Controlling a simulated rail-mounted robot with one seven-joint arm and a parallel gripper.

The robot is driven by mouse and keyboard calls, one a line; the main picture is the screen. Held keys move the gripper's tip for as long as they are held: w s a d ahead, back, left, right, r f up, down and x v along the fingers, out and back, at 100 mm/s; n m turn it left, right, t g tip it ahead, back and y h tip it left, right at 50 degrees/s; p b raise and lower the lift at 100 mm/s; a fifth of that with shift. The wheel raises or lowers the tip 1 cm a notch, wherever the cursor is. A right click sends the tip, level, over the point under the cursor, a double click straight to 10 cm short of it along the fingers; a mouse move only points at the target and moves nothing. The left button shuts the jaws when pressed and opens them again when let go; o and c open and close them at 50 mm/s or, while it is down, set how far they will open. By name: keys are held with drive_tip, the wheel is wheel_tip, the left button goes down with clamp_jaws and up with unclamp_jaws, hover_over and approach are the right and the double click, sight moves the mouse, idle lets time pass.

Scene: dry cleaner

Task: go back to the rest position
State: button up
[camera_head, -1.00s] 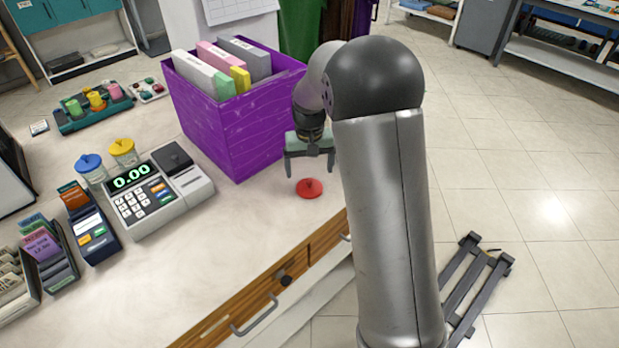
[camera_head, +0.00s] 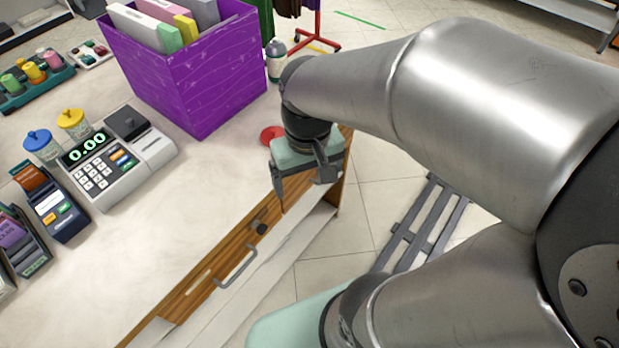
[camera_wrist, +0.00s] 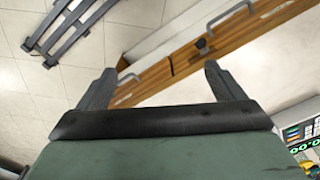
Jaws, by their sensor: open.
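My gripper (camera_head: 303,190) is open and empty. In the head view it hangs over the front edge of the counter (camera_head: 215,200), above the wooden drawer fronts (camera_head: 215,268). Its two dark fingers also show in the wrist view (camera_wrist: 160,85), spread apart with nothing between them. Beyond them the wrist view shows the drawer front (camera_wrist: 190,60) and the tiled floor. A red lid (camera_head: 270,134) lies on the counter just behind my gripper, partly hidden by it.
A purple bin (camera_head: 190,80) with folders stands at the counter's back. A cash register (camera_head: 115,165), two jars and a card terminal (camera_head: 53,205) stand to the left. A bottle (camera_head: 276,62) stands beside the bin. A grey rack (camera_head: 425,225) lies on the floor. The middle of the counter is clear.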

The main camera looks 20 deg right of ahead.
drive_tip(key=s+p, duration=0.1)
drive_tip(key=s+r+p, duration=0.1)
drive_tip(key=s, duration=0.2)
drive_tip(key=shift+a+r+p, duration=0.15)
drive_tip(key=shift+r+p, duration=0.25)
idle(1.2)
